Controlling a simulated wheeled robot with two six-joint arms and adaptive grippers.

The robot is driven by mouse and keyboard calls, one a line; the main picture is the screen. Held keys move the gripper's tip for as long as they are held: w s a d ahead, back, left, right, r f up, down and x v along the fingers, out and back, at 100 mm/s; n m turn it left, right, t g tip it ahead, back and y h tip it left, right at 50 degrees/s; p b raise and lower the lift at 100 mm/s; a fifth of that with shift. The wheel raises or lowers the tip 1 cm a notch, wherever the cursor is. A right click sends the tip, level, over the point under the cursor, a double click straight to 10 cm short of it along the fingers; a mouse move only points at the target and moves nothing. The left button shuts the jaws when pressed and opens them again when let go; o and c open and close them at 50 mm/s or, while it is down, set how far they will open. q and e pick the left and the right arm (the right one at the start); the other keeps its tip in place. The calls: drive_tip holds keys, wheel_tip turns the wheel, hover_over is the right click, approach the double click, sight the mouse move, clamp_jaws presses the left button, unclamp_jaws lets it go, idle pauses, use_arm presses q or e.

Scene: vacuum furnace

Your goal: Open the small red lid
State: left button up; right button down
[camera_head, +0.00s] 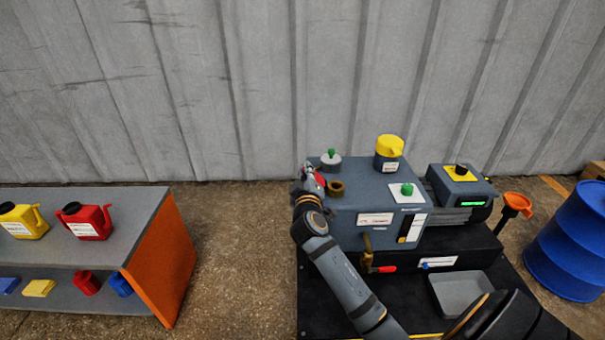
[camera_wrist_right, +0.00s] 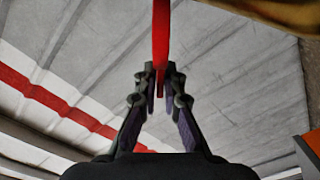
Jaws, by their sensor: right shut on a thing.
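The small red lid (camera_head: 320,180) is at the left end of the grey machine (camera_head: 375,208), next to a brass opening (camera_head: 337,187). My right gripper (camera_head: 308,178) is at the lid, mostly hidden by its own wrist in the head view. In the right wrist view, a narrow red part of the lid (camera_wrist_right: 161,35) runs down between the fingertips, and my right gripper (camera_wrist_right: 161,88) is shut on it. A brass-coloured surface (camera_wrist_right: 285,10) shows at the top right there. How far the lid is tilted is hard to tell. My left gripper is not in view.
A yellow cap (camera_head: 389,147) and green knobs stand on the machine. A grey tray (camera_head: 461,293), orange funnel (camera_head: 516,203) and blue drum (camera_head: 570,243) are to the right. A shelf (camera_head: 150,215) with yellow and red cans is at left, with open floor between.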

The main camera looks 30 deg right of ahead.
drive_tip(key=shift+s+d+r+m, duration=0.1)
drive_tip(key=shift+r+m, duration=0.15)
drive_tip(key=shift+m, duration=0.15)
drive_tip(key=shift+s+d+r+p, duration=0.1)
drive_tip(key=shift+d+r+p, duration=0.1)
drive_tip(key=shift+p, duration=0.2)
drive_tip(key=shift+d+r, duration=0.1)
drive_tip(key=c, duration=1.4)
unclamp_jaws()
drive_tip(key=shift+s+d, duration=0.1)
drive_tip(key=shift+s, duration=0.05)
drive_tip(key=shift+c, duration=0.2)
drive_tip(key=shift+s+a, duration=0.2)
drive_tip(key=shift+a, duration=0.05)
drive_tip(key=v, duration=1.1)
drive_tip(key=shift+s, duration=0.2)
drive_tip(key=shift+a, duration=0.15)
